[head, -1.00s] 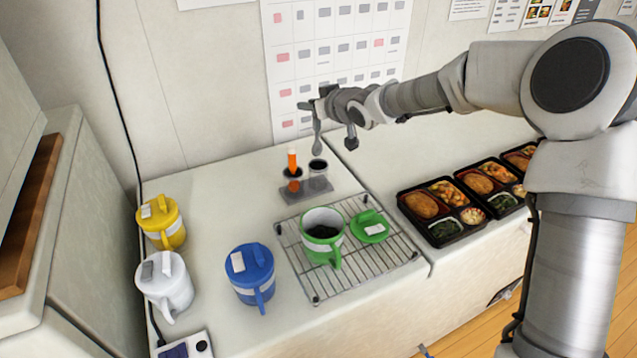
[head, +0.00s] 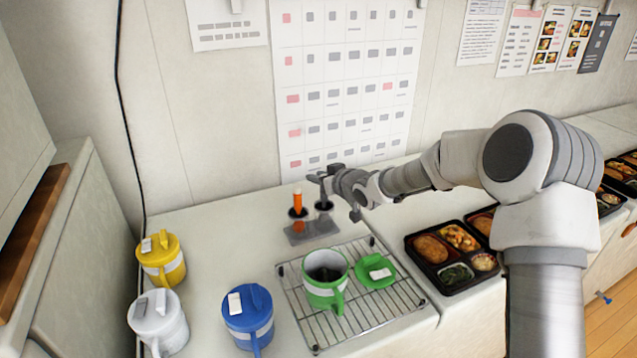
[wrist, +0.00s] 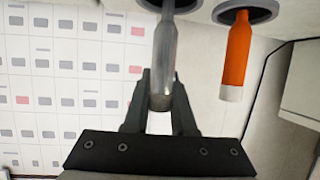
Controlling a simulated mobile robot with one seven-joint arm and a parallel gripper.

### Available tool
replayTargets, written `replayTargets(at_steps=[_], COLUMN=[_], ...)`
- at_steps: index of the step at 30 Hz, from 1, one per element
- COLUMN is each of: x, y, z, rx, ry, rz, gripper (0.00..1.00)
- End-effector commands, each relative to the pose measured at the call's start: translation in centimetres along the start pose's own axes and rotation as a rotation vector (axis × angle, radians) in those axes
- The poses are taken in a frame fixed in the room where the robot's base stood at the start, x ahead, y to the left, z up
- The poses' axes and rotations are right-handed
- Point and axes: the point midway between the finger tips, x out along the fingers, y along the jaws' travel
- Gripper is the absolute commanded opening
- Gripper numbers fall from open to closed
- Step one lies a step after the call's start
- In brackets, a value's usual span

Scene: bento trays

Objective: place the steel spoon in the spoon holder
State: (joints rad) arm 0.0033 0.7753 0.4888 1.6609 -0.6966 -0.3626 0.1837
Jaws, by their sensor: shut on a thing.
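The steel spoon (wrist: 165,50) is gripped by its handle between the fingers of my gripper (wrist: 161,90). In the wrist view its lower part runs into the mouth of a dark-rimmed cup of the spoon holder, and its lower end is out of frame. In the head view my gripper (head: 327,180) is just above the right cup of the grey spoon holder (head: 312,231), and the spoon is mostly hidden there. An orange-handled utensil (head: 298,203) stands in the left cup; it also shows in the wrist view (wrist: 237,58).
A wire rack (head: 377,318) in front holds an open green mug (head: 325,292) and its green lid (head: 376,272). Yellow (head: 161,260), white (head: 158,325) and blue (head: 249,322) lidded mugs stand left. Bento trays (head: 447,281) lie right. A wall with a calendar (head: 345,80) is behind.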

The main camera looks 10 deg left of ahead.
Motion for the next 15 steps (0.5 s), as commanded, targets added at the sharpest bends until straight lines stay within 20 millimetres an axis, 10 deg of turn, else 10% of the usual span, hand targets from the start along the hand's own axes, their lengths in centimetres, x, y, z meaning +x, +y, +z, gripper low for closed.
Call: replayTargets(at_steps=[12,13,15], x=[0.52,0.48,0.45], y=[0.01,0.01,0.01], z=[1.27,1.18,1.13], rx=[0.000,0.000,0.000], ry=[0.000,0.000,0.000], rz=[0.000,0.000,0.000], gripper=[0.00,0.28,0.40])
